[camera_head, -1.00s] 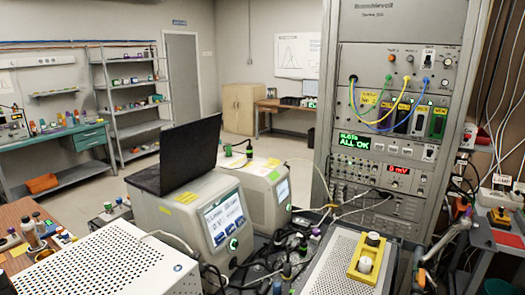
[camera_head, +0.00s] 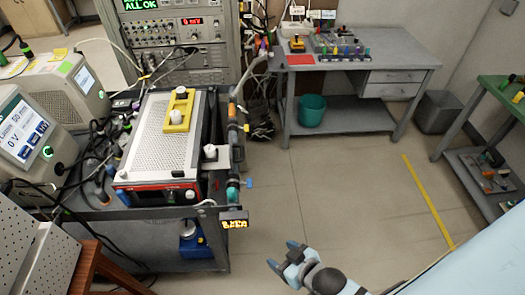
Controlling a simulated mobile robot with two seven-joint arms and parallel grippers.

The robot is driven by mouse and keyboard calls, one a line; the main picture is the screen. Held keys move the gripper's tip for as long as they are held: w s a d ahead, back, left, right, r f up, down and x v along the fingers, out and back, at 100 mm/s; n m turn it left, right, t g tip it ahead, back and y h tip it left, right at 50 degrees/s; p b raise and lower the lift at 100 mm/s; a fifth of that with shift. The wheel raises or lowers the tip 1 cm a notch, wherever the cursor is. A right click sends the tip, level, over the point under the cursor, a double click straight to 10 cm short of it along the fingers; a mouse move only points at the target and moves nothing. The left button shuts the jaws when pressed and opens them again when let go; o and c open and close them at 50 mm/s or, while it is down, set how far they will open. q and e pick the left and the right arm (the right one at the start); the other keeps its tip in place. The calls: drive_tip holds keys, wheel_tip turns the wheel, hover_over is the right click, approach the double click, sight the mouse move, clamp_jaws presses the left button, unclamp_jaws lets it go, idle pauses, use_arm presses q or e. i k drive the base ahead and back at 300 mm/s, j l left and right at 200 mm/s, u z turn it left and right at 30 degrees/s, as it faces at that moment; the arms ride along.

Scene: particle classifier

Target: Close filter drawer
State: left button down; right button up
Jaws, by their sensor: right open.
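A perforated white instrument (camera_head: 152,135) with a red and black front panel (camera_head: 160,194) sits on a dark cart, left of centre. A silver bracket with a white-topped knob (camera_head: 211,153) is at its right side, next to an upright run of pipe (camera_head: 233,140). I cannot tell which part is the filter drawer or how far open it is. My right gripper (camera_head: 281,254) is at the bottom centre, open and empty, over the floor. It is apart from the cart, to its lower right. My left gripper is not in view.
The floor (camera_head: 335,190) between is clear.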

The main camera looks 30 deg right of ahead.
sight(224, 160)
drive_tip(key=k+l+z, duration=0.15)
drive_tip(key=l, duration=0.15)
drive_tip(key=l+z, duration=0.1)
drive_tip(key=l, duration=0.2)
drive_tip(key=i+l+u, duration=0.65)
drive_tip(key=k+j, duration=0.05)
drive_tip(key=k, duration=0.05)
